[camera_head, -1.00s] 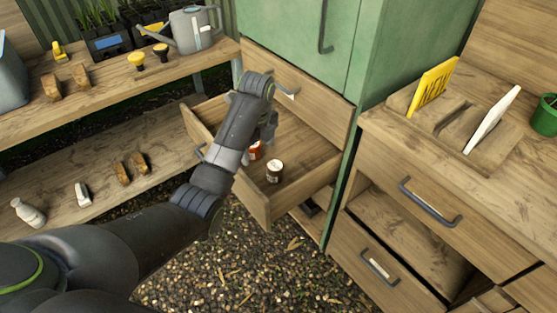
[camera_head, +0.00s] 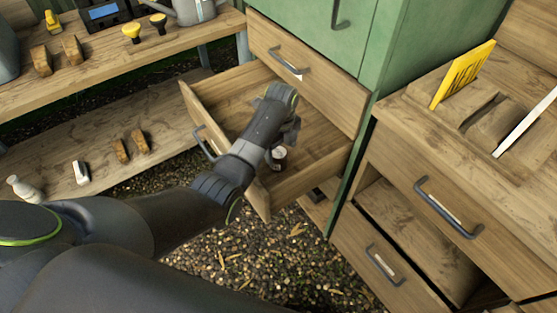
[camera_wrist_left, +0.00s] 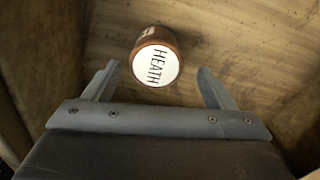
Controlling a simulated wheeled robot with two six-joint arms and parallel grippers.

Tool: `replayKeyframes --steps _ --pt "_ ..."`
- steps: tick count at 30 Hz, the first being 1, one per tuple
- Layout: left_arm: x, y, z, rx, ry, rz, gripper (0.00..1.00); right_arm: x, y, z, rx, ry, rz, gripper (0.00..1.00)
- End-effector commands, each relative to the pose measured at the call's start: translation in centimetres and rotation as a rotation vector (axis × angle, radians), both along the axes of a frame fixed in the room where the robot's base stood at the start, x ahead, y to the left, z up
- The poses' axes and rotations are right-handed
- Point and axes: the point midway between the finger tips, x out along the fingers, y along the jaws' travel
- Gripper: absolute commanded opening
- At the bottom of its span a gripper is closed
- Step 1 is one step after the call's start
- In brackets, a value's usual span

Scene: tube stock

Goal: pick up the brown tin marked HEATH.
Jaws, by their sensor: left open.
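The brown tin marked HEATH (camera_wrist_left: 157,62) shows in the left wrist view, its white lettered top facing the camera. It stands on the wooden drawer floor, just beyond and between the spread fingers of my left gripper (camera_wrist_left: 158,72), apart from both. In the head view, my left gripper (camera_head: 283,138) is over the open drawer (camera_head: 225,100), mostly hidden by its own wrist. A dark tin (camera_head: 278,160) with a pale label shows beside it; I cannot tell there whether it is the HEATH one. My right gripper is not in view.
The drawer's walls stand close around my gripper. A green cabinet (camera_head: 410,50) rises behind on the right. A wooden bench (camera_head: 415,110) holds a yellow sign (camera_head: 462,75). Shelves on the left carry brushes (camera_head: 72,50) and a white bottle (camera_head: 25,188).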

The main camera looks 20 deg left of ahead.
Motion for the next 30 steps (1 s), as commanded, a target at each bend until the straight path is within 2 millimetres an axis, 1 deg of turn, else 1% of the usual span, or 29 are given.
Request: replayKeyframes --steps 5,10,12,15,18,25,30 --pt "-0.1 0.2 -1.2 0.000 0.001 0.000 0.77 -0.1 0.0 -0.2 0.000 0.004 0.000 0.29" --pt "-0.2 0.9 -4.0 0.001 0.004 0.000 0.77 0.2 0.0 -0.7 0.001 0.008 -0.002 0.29" --pt "-0.1 0.8 -4.6 0.000 0.001 -0.001 0.77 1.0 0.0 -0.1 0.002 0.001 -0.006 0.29" --pt "-0.1 0.8 -5.3 0.000 0.000 -0.001 0.77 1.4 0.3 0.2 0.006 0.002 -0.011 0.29" --pt "-0.1 0.8 -5.6 0.000 0.000 -0.001 0.77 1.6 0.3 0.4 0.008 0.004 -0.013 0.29" --pt "-0.1 0.8 -5.6 0.000 0.000 -0.001 0.77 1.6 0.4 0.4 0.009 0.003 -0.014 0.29" --pt "-0.1 0.8 -5.6 0.000 0.000 -0.001 0.55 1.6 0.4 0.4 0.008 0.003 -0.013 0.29"
